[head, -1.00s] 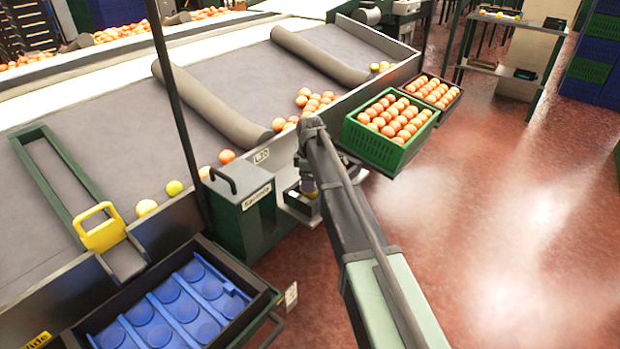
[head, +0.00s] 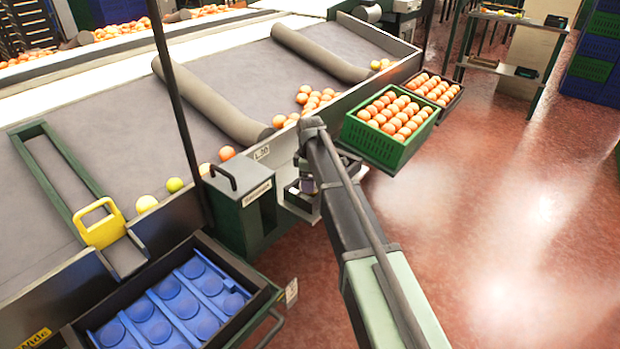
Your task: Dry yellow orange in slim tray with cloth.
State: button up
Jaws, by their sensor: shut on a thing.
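My gripper (head: 307,185) is at the end of my arm, low beside the belt's side wall and above a small pale ledge (head: 298,205). My arm covers most of it. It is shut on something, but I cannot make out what. Two yellow oranges lie on the grey belt, a paler one (head: 146,204) and a greener one (head: 174,185). I cannot make out a yellow orange in a slim tray or a cloth.
A green box with a handle (head: 230,215) stands left of my gripper. A green crate of oranges (head: 375,150) and a dark crate (head: 457,97) stand to its right. Rollers (head: 215,105) cross the belt. The red floor (head: 480,220) at right is clear.

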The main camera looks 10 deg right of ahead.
jog(key=shift+w+d, duration=0.25)
jog(key=shift+w, duration=0.45)
jog(key=shift+w+d, duration=0.25)
jog(key=shift+w, duration=0.4)
jog(key=shift+s+a+f, duration=0.1)
jog(key=shift+s+a, duration=0.2)
jog(key=shift+s, duration=0.5)
jog(key=shift+s+a, duration=0.3)
jog(key=shift+s, duration=0.45)
jog(key=shift+w, duration=0.1)
jog(key=shift+w+d, duration=0.3)
jog(key=shift+w, duration=0.45)
jog(key=shift+w+d, duration=0.3)
jog(key=shift+w, duration=0.4)
jog(key=shift+s, duration=0.1)
